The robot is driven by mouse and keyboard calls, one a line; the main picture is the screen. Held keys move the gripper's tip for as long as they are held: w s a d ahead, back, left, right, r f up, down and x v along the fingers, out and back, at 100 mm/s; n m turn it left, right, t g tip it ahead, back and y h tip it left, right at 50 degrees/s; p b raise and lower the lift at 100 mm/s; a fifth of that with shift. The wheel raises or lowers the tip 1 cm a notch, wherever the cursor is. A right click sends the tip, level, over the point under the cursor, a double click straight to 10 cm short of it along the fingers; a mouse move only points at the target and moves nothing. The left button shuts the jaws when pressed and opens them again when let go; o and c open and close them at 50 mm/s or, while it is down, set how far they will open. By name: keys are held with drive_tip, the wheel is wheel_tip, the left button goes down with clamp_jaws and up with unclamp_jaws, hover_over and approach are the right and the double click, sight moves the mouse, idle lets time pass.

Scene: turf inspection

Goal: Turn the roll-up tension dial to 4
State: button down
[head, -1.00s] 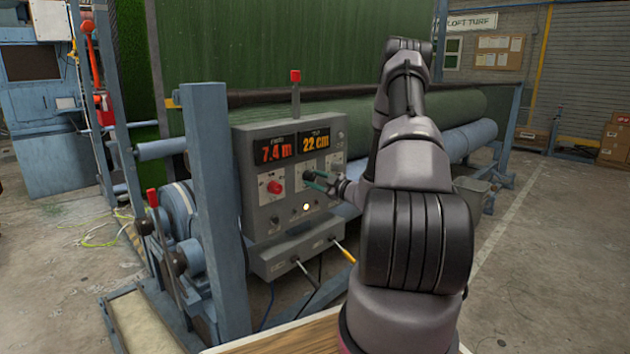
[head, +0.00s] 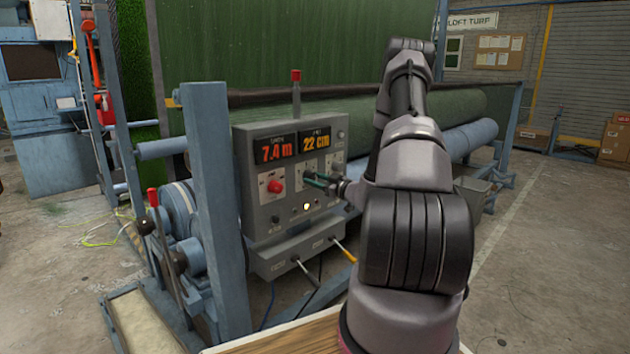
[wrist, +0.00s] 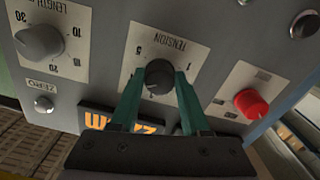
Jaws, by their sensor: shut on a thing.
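The tension dial (wrist: 158,77) is a dark round knob on a white plate marked TENSION, upside down in the wrist view. The numbers 1 and 5 show on its scale; I cannot read which number the dial points at. My gripper (wrist: 158,82) has one green finger on each side of the knob and is shut on it. In the head view my gripper (head: 316,182) reaches the grey control box (head: 252,215) from the right, and its fingers largely cover the dial.
A red button (head: 275,186) sits beside the dial, close to one finger in the wrist view. A grey length dial (wrist: 40,42) lies on the other side. Displays above read 7.4 m (head: 274,150) and 22 cm (head: 315,143). Two levers stick out below the box. A blue post (head: 212,200) stands left.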

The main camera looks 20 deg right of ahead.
drive_tip(key=shift+s+f, duration=0.1)
drive_tip(key=shift+f, duration=0.05)
drive_tip(key=shift+c, duration=1.9)
unclamp_jaws()
drive_tip(key=v, duration=1)
drive_tip(key=shift+s+d, duration=0.2)
drive_tip(key=shift+s, duration=0.15)
